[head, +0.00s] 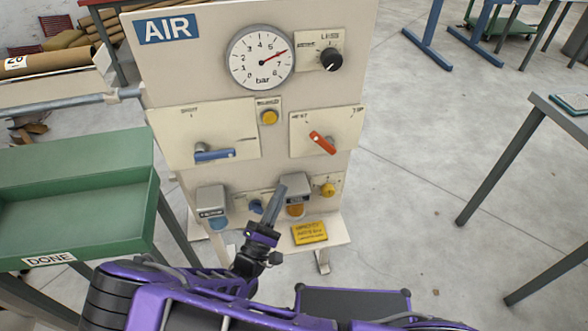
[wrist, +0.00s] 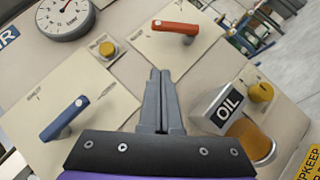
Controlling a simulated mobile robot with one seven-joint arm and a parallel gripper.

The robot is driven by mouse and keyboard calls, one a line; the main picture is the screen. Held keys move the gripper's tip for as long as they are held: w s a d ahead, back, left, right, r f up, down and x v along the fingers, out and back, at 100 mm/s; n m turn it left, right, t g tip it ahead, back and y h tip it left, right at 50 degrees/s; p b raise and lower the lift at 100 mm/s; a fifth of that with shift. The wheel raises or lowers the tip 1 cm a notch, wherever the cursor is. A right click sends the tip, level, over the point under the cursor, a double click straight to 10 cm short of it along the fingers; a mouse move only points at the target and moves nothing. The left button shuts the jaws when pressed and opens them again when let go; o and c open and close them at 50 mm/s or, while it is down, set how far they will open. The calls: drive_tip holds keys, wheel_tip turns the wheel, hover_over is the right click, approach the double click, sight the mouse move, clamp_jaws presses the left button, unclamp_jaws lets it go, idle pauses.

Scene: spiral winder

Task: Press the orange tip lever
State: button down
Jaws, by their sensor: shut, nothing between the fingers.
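The orange lever (head: 322,142) is a short red-orange bar on a cream plate, on the right half of the upright AIR panel. It slants down to the right from its left end. In the wrist view the orange lever (wrist: 175,27) is at the top, beyond the fingertips. My gripper (head: 282,188) is in front of the panel's lower part, below the lever in the head view. In the wrist view my gripper (wrist: 160,72) has its two fingers together, with nothing held. The fingertips look apart from the lever. My gripper partly hides the fittings behind it.
A blue lever (head: 214,155) is on the left plate. A yellow button (head: 269,117) is between the plates. A gauge (head: 261,57) and black knob (head: 331,60) are above. The OIL unit (wrist: 228,108) and a yellow knob (head: 328,190) are low right. A green tray (head: 140,190) stands left.

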sight(324, 143)
drive_tip(key=s+d+r+x, duration=0.1)
drive_tip(key=d+x, duration=0.1)
drive_tip(key=x, duration=1)
drive_tip(key=shift+r+p, duration=0.2)
drive_tip(key=shift+p, duration=0.15)
